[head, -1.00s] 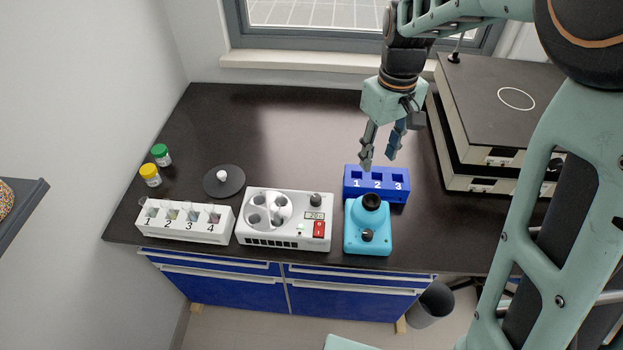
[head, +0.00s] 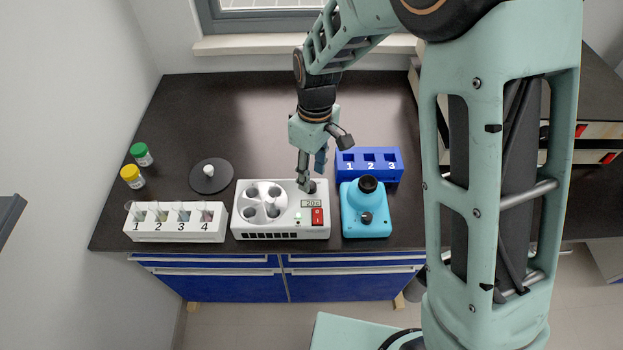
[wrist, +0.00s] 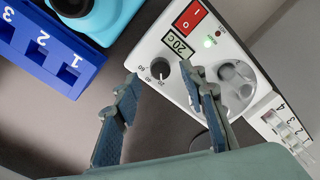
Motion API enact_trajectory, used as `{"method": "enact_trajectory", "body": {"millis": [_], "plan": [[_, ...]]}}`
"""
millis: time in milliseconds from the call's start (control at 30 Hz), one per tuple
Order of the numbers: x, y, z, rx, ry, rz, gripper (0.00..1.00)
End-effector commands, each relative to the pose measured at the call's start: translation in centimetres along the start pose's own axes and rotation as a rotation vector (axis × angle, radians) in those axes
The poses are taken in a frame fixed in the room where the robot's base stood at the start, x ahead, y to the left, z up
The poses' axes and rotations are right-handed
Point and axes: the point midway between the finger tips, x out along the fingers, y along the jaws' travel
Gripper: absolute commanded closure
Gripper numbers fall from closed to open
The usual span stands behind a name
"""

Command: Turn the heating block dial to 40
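The white heating block (head: 243,224) stands near the front edge of the bench. Its dark round dial (wrist: 160,68) has a printed number scale beside it. The small display (wrist: 178,47) reads 20c; it also shows in the head view (head: 311,204). My gripper (head: 308,183) is over the block's back right part, pointing down at the dial, which its fingers partly hide in the head view. In the wrist view my gripper (wrist: 159,76) is open, with the fingertips on either side of the dial in the picture. Contact with the dial cannot be told.
A red switch (head: 317,216) sits beside the display. Close on the right are a turquoise device (head: 352,224) and a blue numbered rack (head: 368,178). A white tube rack (head: 180,235) is on the left, a dark disc (head: 200,186) behind. The bench's back left is clear.

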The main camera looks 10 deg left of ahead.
Motion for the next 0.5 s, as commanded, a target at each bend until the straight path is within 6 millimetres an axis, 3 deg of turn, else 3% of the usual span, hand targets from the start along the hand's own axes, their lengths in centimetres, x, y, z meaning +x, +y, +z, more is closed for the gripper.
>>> {"method": "enact_trajectory", "body": {"millis": [200, 500], "plan": [[2.6, 0.0, 0.0, 0.000, -0.001, -0.001, 0.62], [3.2, 0.0, 0.0, 0.001, 0.000, 0.001, 0.62]]}}
